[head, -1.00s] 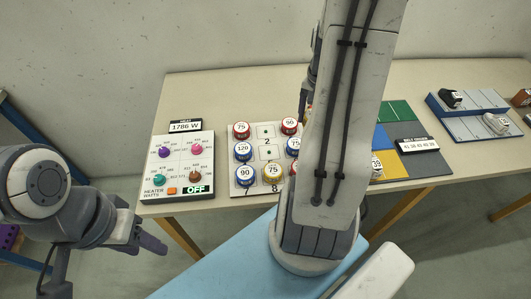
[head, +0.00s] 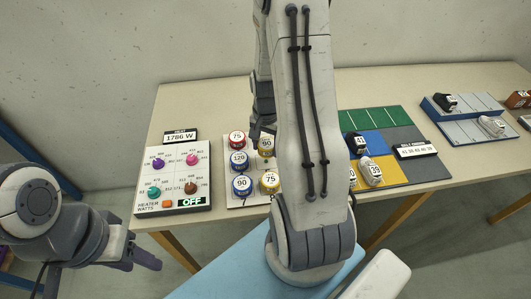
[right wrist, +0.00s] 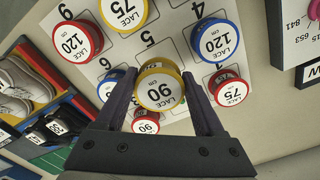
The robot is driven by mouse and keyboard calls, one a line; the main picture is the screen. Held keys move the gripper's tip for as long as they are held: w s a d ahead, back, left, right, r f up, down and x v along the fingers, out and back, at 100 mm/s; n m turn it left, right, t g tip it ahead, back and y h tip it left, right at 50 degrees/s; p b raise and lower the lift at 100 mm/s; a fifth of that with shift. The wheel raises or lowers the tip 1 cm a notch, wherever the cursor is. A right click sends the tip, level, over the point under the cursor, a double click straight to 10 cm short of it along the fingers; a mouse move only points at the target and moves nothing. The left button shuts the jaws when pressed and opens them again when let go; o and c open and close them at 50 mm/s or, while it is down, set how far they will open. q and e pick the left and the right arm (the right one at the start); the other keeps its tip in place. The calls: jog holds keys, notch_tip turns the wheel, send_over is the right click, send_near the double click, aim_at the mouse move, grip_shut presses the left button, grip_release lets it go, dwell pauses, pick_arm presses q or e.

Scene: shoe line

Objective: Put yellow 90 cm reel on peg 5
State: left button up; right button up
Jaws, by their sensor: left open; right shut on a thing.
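The yellow 90 cm reel (right wrist: 160,88) is between the fingers of my right gripper (right wrist: 162,108), which is shut on it. It also shows in the head view (head: 266,145), over the middle column of the peg board (head: 232,200). In the right wrist view the printed 5 is just beyond the reel, and the reel hides the peg spot there. I cannot tell whether it touches the board. My right forearm covers the board's right part in the head view. My left gripper (head: 142,262) is open and empty, in front of the table.
Reels stand around the held one: blue 120 (right wrist: 215,42), red 75 (right wrist: 232,90), blue 75 (right wrist: 110,84), red 90 (right wrist: 146,123) and yellow 75 (right wrist: 123,12). The heater panel (head: 180,165) is left of the board. Colored mats (head: 372,122) with shoes lie right.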

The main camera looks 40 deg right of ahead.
aim_at(265, 161)
notch_tip(265, 161, down, 4)
jog(key=shift+a+r+p, duration=0.1)
jog(key=shift+p, duration=0.2)
jog(key=shift+f, duration=0.25)
jog(key=shift+f+b, duration=0.4)
jog(key=o, duration=1.4)
jog(key=shift+c, duration=0.2)
